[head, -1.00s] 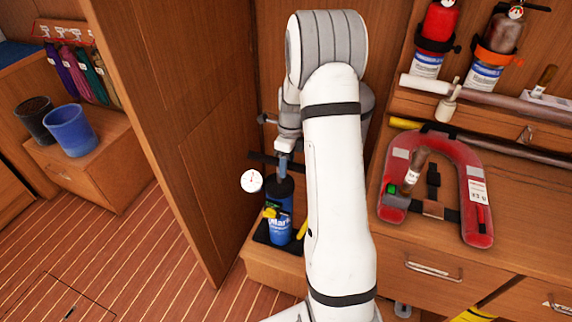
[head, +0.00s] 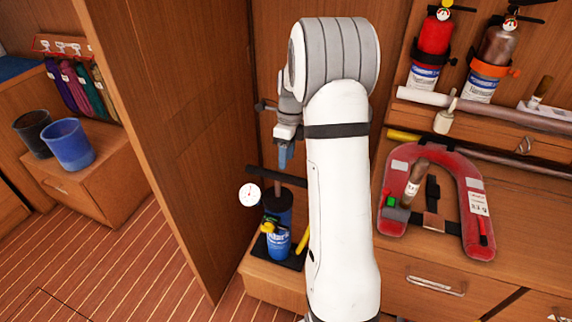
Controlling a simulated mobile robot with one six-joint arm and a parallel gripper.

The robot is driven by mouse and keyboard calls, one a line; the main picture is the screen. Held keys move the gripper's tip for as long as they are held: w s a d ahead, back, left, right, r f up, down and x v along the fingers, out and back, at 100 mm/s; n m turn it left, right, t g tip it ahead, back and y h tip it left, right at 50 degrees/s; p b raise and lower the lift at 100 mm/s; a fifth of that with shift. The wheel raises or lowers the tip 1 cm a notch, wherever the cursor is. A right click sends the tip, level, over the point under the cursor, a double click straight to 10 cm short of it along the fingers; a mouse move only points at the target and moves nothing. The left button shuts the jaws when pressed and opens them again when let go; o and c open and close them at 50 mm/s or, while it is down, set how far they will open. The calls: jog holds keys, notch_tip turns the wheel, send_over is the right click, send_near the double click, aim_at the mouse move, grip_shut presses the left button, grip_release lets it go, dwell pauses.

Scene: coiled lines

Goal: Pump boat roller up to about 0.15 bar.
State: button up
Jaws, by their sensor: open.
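A blue-bodied pump (head: 278,212) stands upright on a low wooden step, partly hidden behind a blue labelled container and my arm. Its black T-handle (head: 262,170) tops a short shaft. A round white gauge (head: 249,194) shows left of the pump; its needle is too small to read. My gripper (head: 285,158) has blue fingers pointing down just above the handle. It holds nothing, and the fingers look apart from the handle. I cannot make out the boat roller.
The blue labelled container (head: 278,243) stands in front of the pump. A wooden partition (head: 185,140) rises on the left. A red life vest (head: 470,195) lies on the counter at right, below two extinguishers. The floor (head: 130,270) at left is clear.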

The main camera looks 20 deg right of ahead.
aim_at(284, 174)
jog(key=f+b, duration=0.1)
jog(key=b, duration=0.3)
jog(key=shift+w+a, duration=0.1)
jog(key=shift+a, duration=0.05)
jog(key=shift+r+b, duration=0.1)
jog(key=shift+b, duration=0.3)
jog(key=f, duration=0.4)
jog(key=s+a+f, duration=0.1)
jog(key=f, duration=0.2)
jog(key=shift+f, duration=0.1)
grip_shut()
